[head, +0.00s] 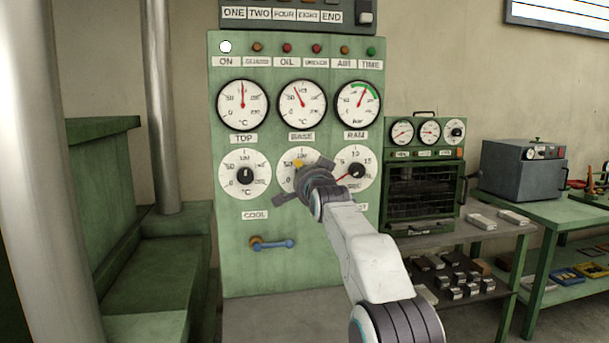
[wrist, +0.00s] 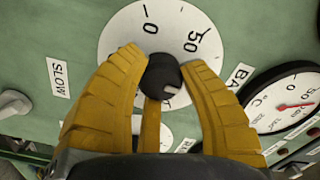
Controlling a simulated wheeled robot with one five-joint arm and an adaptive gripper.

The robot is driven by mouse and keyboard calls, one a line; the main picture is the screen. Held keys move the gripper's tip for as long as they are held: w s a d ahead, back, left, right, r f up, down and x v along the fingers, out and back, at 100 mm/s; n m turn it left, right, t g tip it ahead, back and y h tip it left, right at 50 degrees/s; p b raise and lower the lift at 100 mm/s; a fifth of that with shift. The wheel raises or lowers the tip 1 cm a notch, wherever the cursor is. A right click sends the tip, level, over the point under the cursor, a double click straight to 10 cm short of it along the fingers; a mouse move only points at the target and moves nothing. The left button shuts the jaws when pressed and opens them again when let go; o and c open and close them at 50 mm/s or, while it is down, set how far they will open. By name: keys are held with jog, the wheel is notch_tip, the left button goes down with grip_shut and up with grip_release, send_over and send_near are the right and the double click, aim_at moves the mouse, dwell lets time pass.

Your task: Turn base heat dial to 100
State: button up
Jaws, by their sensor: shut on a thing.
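The base heat dial (head: 284,184) is the middle white dial in the lower row on the green panel, below the BASE gauge (head: 302,103). My gripper (head: 303,178) is in front of it and covers most of its face. In the wrist view, my gripper's yellow fingers (wrist: 160,65) are shut on the dial's black knob (wrist: 163,74). The dial face (wrist: 118,38) shows 0 and 50 there; its other marks are hidden behind the fingers. A pale mark shows on the knob, but I cannot tell which number it points to.
Another dial (head: 245,176) sits to the left and one (head: 354,172) close to the right. A blue lever (head: 272,243) is below. A small oven (head: 424,190) and a green table (head: 540,218) stand to the right.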

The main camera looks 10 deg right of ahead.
jog(key=shift+a, duration=0.1)
jog(key=o, duration=1.2)
jog(key=shift+s, duration=0.1)
jog(key=s, duration=1.1)
jog(key=shift+s, duration=0.35)
